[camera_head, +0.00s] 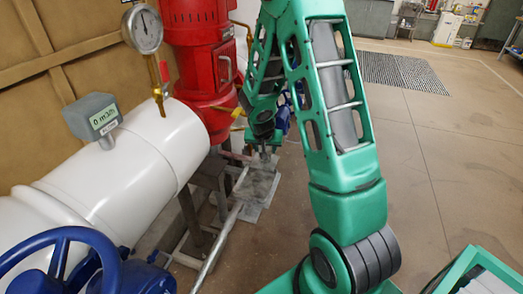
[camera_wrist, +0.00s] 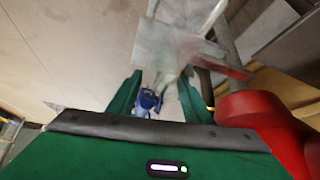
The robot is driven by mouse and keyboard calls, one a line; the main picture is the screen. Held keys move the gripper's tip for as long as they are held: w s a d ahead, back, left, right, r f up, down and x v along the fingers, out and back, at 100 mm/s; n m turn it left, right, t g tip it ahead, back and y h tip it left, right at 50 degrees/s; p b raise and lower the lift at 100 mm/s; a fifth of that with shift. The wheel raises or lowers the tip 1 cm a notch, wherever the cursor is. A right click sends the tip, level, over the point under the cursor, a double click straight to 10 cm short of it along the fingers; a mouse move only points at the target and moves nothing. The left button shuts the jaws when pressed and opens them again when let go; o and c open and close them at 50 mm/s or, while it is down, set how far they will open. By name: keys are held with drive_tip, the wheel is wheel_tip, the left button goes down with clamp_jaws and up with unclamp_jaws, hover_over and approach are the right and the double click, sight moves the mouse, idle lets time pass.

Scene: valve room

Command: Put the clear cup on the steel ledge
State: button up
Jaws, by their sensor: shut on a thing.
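The steel ledge (camera_head: 262,186) is a grey plate on a pipe frame beside the white pipe in the head view. It also shows ahead of the fingers in the wrist view (camera_wrist: 185,42). My gripper (camera_head: 264,152) is just above the ledge's far part in the head view. In the wrist view, its two green fingers (camera_wrist: 160,97) are shut on the clear cup (camera_wrist: 170,96), which is see-through and hard to make out. I cannot tell whether the cup touches the ledge.
A white pipe (camera_head: 125,165) with a gauge (camera_head: 143,29) and a grey meter (camera_head: 93,117) lies left. A red pump (camera_head: 205,75) stands close by my gripper. A blue handwheel (camera_head: 60,250) is at the lower left.

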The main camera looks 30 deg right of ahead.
drive_tip(key=shift+f, duration=0.1)
drive_tip(key=o, duration=1)
drive_tip(key=v, duration=1.2)
drive_tip(key=s+d+r+g+y, duration=0.1)
drive_tip(key=s+d+r, duration=0.15)
drive_tip(key=s, duration=0.45)
drive_tip(key=s+d+r+g, duration=0.15)
drive_tip(key=s+r, duration=0.25)
drive_tip(key=s, duration=0.4)
drive_tip(key=s+a+r+g+y, duration=0.1)
drive_tip(key=s+a, duration=0.1)
drive_tip(key=s, duration=0.3)
drive_tip(key=s+a+r+n+y, duration=0.1)
drive_tip(key=s, duration=0.5)
drive_tip(key=s+a+r+g+y, duration=0.1)
drive_tip(key=s+a+r, duration=0.1)
drive_tip(key=s, duration=0.3)
drive_tip(key=shift+s+a+n+g+y, duration=0.2)
drive_tip(key=shift+a+n+g+y, duration=0.1)
drive_tip(key=shift+a+n+g, duration=0.1)
